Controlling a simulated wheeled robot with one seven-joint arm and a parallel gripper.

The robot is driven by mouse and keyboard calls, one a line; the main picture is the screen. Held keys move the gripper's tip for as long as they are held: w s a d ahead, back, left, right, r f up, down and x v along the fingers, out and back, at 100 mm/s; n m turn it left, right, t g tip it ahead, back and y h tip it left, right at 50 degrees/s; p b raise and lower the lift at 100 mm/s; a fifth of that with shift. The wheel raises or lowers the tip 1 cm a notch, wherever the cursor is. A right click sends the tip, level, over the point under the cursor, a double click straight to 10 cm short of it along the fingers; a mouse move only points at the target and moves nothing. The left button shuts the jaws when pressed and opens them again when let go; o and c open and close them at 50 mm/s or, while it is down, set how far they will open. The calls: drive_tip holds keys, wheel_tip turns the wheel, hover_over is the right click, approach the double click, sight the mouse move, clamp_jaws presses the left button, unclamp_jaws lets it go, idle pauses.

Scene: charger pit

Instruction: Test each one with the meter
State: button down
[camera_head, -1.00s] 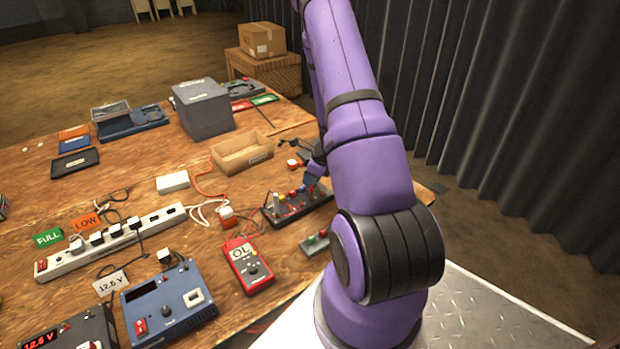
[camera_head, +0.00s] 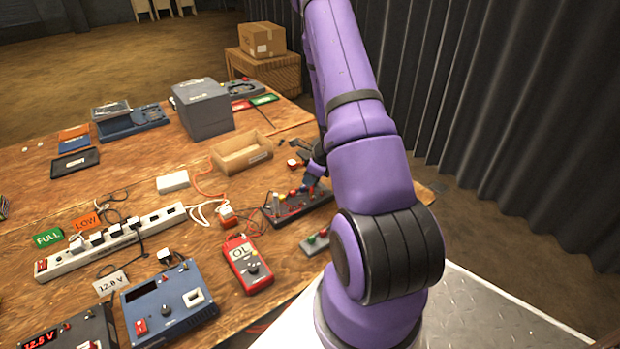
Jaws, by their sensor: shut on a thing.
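The red meter (camera_head: 247,263) lies on the wooden bench and its screen reads "OL". A dark block with coloured knobs or terminals (camera_head: 283,211) sits to the meter's upper right. My gripper (camera_head: 309,182) is at that block's right part, low over it and partly hidden by my purple arm. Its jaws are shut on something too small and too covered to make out. A white power strip (camera_head: 140,240) holds several plugs. A blue bench unit (camera_head: 166,303) stands left of the meter.
A green FULL card (camera_head: 47,239) and an orange LOW card (camera_head: 87,221) lie behind the strip. A display unit (camera_head: 70,332) reads about 12.5 V. An open cardboard tray (camera_head: 242,168) and a grey box (camera_head: 203,122) stand farther back. A small button block (camera_head: 316,240) is nearer my arm.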

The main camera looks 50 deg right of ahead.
drive_tip(key=shift+f, duration=0.85)
idle(1.0)
drive_tip(key=c, duration=0.7)
unclamp_jaws()
drive_tip(key=shift+r, duration=3.8)
